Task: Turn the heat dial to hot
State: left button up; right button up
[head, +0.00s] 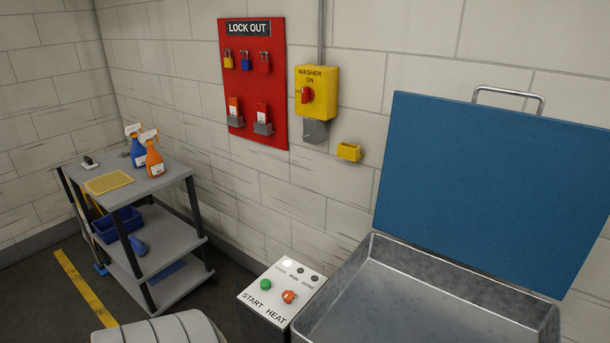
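The heat dial (289,297) is a small orange-red knob on the sloped white top of a control box (268,298) at the bottom centre of the head view. The word HEAT is printed below it. A green START button (265,285) is to its left. A row of small round lights lies above them; the left one is lit white and the others are dark. The dial's pointing direction is too small to tell. Neither of my grippers is in view.
An open metal washer tub (400,290) with a raised blue lid (480,190) stands right of the box. A grey cart (165,180) with spray bottles stands left. A red lockout board (277,90) and yellow washer switch (322,85) hang on the wall.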

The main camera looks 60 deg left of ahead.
aim_at(288, 296)
jog(key=u, duration=1.9)
